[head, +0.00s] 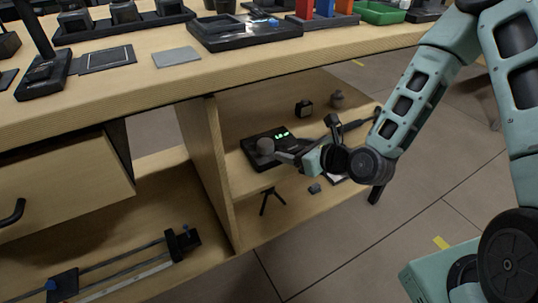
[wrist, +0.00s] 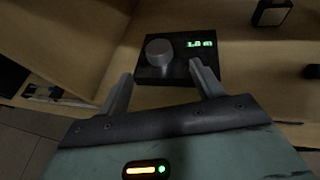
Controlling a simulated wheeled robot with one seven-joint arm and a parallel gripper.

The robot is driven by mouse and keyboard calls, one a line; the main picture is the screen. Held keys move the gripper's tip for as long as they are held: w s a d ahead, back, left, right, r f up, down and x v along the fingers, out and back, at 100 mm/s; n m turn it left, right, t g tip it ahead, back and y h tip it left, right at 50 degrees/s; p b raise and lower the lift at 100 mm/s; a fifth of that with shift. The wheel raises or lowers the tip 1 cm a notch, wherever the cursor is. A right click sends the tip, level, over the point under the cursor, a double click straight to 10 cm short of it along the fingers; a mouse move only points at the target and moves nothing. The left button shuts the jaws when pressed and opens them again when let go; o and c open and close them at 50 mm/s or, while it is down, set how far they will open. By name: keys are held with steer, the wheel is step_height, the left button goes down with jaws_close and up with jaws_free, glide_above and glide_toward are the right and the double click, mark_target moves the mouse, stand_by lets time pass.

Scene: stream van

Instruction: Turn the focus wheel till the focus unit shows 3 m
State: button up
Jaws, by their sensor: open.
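The focus unit (head: 250,150) is a black box on the upper shelf of the open compartment below the bench. It also shows in the wrist view (wrist: 183,70), ahead of my gripper. Its round grey focus wheel (wrist: 159,52) stands on the left part of its face. The green display (wrist: 201,43) to the right of the wheel reads about 1.8 m; the middle digit is blurred. My gripper (wrist: 160,78) is open and empty. Its fingers are spread on the near side of the wheel, left and right of it, and do not appear to grip it.
A small black device (head: 304,108) and a dark round pot (head: 337,99) stand behind the unit on the shelf. A wooden side panel (head: 210,165) is close on the left. A small tripod (head: 270,200) stands below. The bench top (head: 130,82) overhangs the compartment.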

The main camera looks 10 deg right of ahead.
mark_target(269, 145)
steer(key=shift+w+a+f+b, duration=0.4)
steer(key=shift+f+b, duration=0.25)
steer(key=shift+b, duration=2.15)
steer(key=b+x, duration=0.4)
steer(key=x, duration=0.3)
steer(key=shift+r, duration=0.1)
steer(key=shift+w+a+b, duration=0.3)
steer(key=shift+w+a, duration=0.15)
steer(key=shift+w, duration=0.25)
steer(key=c, duration=1)
